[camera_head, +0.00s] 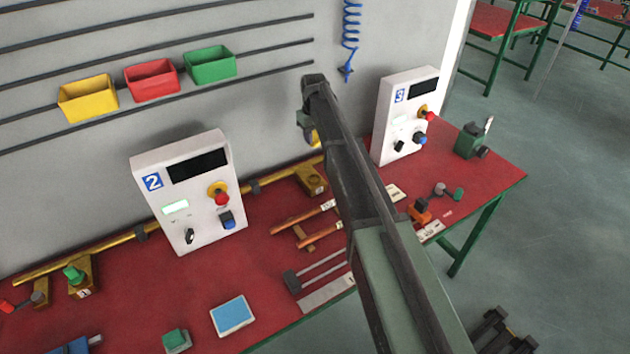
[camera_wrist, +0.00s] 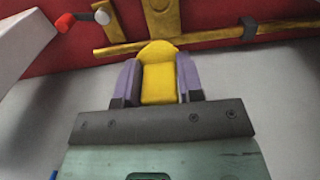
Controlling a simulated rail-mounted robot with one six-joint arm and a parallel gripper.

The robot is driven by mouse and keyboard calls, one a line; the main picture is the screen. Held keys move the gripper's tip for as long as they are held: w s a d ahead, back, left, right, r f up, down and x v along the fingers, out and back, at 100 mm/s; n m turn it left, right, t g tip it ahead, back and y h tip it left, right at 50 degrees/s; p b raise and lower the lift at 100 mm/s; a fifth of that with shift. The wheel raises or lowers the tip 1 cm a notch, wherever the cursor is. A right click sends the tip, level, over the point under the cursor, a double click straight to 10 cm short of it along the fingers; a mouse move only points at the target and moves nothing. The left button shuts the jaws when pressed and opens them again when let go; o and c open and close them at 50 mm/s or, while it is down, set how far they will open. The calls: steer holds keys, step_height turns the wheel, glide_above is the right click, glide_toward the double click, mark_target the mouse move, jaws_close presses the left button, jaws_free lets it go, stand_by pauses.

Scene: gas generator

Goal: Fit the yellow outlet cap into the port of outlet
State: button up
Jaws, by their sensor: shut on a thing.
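The yellow outlet cap (camera_wrist: 159,84) sits between the two purple-grey fingers of my gripper (camera_wrist: 158,76) in the wrist view. My gripper is shut on it. In the head view, only a sliver of the cap (camera_head: 315,138) shows beside my arm, in front of the wall above the red bench; my arm hides most of the gripper. A brass block (camera_head: 312,180) on the brass pipe stands below the cap, right of panel 2. The wrist view also shows a brass fitting (camera_wrist: 162,20) beyond the cap, apart from it. I cannot tell which opening is the outlet port.
Panel 2 (camera_head: 190,195) and panel 3 (camera_head: 404,115) stand on the red bench (camera_head: 125,300), either side of my arm. Orange pipes (camera_head: 305,216) lie between them. Yellow, red and green bins (camera_head: 152,78) hang on the wall. A blue coiled hose (camera_head: 351,30) hangs above.

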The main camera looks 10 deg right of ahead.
mark_target(314, 175)
step_height(314, 175, down, 17)
steer(key=b, duration=1.4)
steer(key=shift+r, duration=0.4)
steer(key=shift+f, duration=0.3)
steer(key=shift+s+b, duration=0.1)
steer(key=shift+b, duration=0.25)
steer(key=shift+s+f, duration=0.1)
